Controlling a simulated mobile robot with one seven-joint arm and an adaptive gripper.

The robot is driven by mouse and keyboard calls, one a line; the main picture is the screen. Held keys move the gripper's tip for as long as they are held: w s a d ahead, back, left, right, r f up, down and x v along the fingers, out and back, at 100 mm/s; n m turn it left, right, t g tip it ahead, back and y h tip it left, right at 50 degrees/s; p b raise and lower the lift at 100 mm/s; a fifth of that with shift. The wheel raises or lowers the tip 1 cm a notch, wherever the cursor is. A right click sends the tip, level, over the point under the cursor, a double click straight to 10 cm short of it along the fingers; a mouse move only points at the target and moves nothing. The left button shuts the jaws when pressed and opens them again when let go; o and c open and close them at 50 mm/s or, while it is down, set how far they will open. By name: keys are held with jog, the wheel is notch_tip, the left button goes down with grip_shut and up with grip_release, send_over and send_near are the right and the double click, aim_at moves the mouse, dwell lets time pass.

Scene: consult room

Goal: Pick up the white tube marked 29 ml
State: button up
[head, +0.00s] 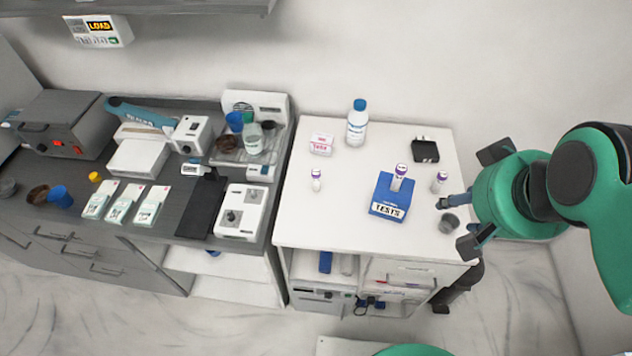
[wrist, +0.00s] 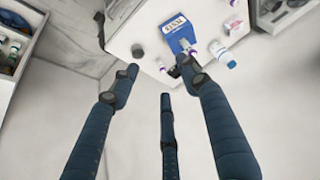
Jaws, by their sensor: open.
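Three small white tubes with purple caps show in the head view; I cannot read 29 ml on any. One tube (head: 316,182) stands alone at the left of the white counter. One tube (head: 397,183) stands in the blue TESTS box (head: 388,209). One tube (head: 438,184) stands at the right edge, near my gripper (head: 458,223). My gripper is open and empty beside the counter's right edge. In the wrist view, a small tube (wrist: 163,66) appears between the fingertips of my gripper (wrist: 158,70), farther off on the counter; the fingers look apart from it.
A dark grey cup (head: 449,224) stands at the counter's right edge, close to my fingers. A white bottle with a blue cap (head: 356,128), a pink-and-white box (head: 321,144) and a black item (head: 425,150) stand toward the back. The counter's front left (head: 320,225) is clear.

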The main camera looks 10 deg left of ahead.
jog(key=w+a+g+p, duration=0.1)
jog(key=w+a, duration=0.4)
jog(key=w, duration=0.5)
jog(key=n+g+p, duration=0.2)
jog(key=g+p, duration=0.1)
jog(key=g, duration=0.2)
send_over(316, 172)
notch_tip(316, 172, down, 20)
jog(key=shift+w+a+f, duration=0.15)
jog(key=shift+w+f, duration=0.05)
jog(key=shift+f, duration=4.3)
jog(key=shift+f, duration=0.1)
jog(key=shift+s+f+b, duration=0.1)
jog(key=shift+f+b, duration=0.4)
jog(key=shift+f, duration=2)
